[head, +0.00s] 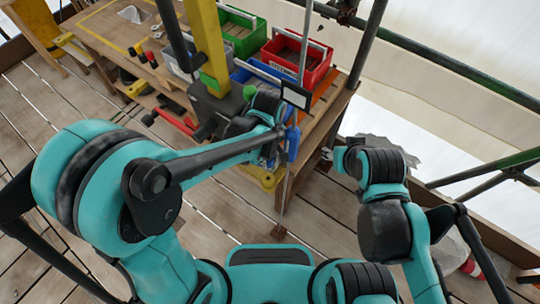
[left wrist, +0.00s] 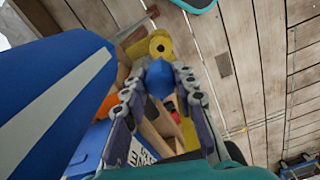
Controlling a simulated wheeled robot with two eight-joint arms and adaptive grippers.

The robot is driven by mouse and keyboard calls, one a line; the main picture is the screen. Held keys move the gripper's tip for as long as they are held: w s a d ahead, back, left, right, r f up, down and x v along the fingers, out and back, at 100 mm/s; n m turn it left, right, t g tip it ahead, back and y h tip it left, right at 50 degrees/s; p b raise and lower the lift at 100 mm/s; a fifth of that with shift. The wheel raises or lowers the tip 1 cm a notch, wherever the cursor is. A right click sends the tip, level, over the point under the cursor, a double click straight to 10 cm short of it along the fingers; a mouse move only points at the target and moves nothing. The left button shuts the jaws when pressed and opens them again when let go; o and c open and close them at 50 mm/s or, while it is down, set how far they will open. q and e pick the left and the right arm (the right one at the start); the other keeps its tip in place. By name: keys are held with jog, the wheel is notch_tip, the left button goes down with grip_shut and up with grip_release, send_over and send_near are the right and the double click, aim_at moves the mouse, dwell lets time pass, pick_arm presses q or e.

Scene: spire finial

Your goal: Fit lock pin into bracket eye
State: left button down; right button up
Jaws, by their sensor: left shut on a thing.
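My left gripper (left wrist: 160,76) is shut on a blue, rounded piece (left wrist: 158,80), which I take to be the lock pin's head. The rest of the pin is hidden. Just beyond it in the left wrist view is a yellow part with a round dark hole (left wrist: 160,47), seemingly the bracket eye. I cannot tell whether the pin touches it. In the head view the left gripper (head: 266,158) is mostly hidden by my arm, above a yellow part (head: 264,179) beside the bench. My right gripper (head: 330,154) is right of the bench; its fingers are too small to read.
A wooden bench carries a green bin (head: 240,32) and a red bin (head: 296,58). A yellow post (head: 209,45) and a thin upright rod (head: 303,40) stand close to my left arm. A blue striped body (left wrist: 50,95) fills the wrist view's left. Plank floor is open in front.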

aim_at(269, 164)
dwell(0.3)
pick_arm(q)
jog(key=shift+f, duration=0.15)
jog(key=shift+f+b, duration=2.6)
jog(key=shift+f, duration=0.15)
jog(key=shift+f+b, duration=2.9)
jog(key=shift+f, duration=0.25)
jog(key=c, duration=1.1)
grip_release()
jog(key=shift+r, duration=0.15)
notch_tip(269, 164, up, 8)
jog(key=shift+f, duration=0.1)
